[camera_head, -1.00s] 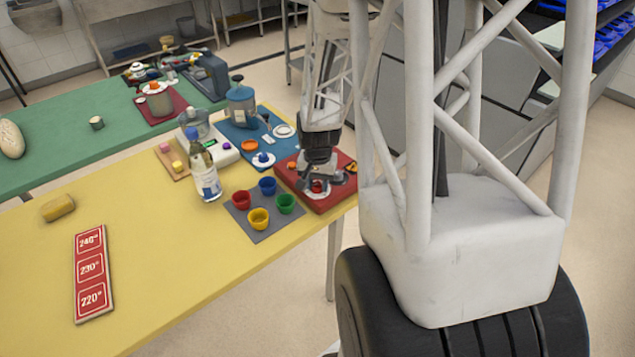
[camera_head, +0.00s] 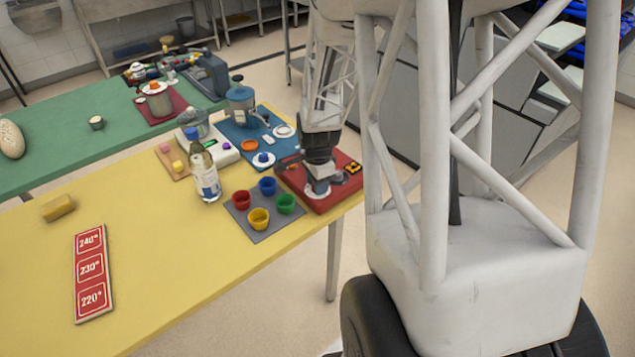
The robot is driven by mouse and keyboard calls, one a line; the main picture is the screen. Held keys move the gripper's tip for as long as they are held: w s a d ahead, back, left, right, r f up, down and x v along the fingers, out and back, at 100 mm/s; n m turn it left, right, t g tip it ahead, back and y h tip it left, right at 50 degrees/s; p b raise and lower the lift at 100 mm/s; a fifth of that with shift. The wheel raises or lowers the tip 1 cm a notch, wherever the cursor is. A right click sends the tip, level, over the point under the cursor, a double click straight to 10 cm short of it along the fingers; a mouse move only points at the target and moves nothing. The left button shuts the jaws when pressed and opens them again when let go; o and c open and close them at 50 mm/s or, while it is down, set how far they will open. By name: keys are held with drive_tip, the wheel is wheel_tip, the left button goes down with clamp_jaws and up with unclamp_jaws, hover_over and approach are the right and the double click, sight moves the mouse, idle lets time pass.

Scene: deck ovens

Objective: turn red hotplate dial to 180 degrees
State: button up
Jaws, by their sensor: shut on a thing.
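The red hotplate (camera_head: 318,203) sits at the right end of the yellow table. My gripper (camera_head: 318,188) points down over its front part, at a round pale dial plate (camera_head: 312,194). The gripper is shut on the dial, whose knob is mostly hidden by the fingers. I cannot read the dial's angle. A small black and orange display (camera_head: 353,168) is on the hotplate's right side.
A grey mat (camera_head: 265,230) with several coloured cups lies just left of the hotplate. A clear bottle (camera_head: 207,178) stands further left. A blue board (camera_head: 240,138) with a blue-grey pot lies behind. A red temperature card (camera_head: 91,270) lies front left, with free table around it.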

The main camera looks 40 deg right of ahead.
drive_tip(key=shift+m, duration=1.4)
drive_tip(key=o, duration=0.9)
drive_tip(key=shift+r, duration=3.85)
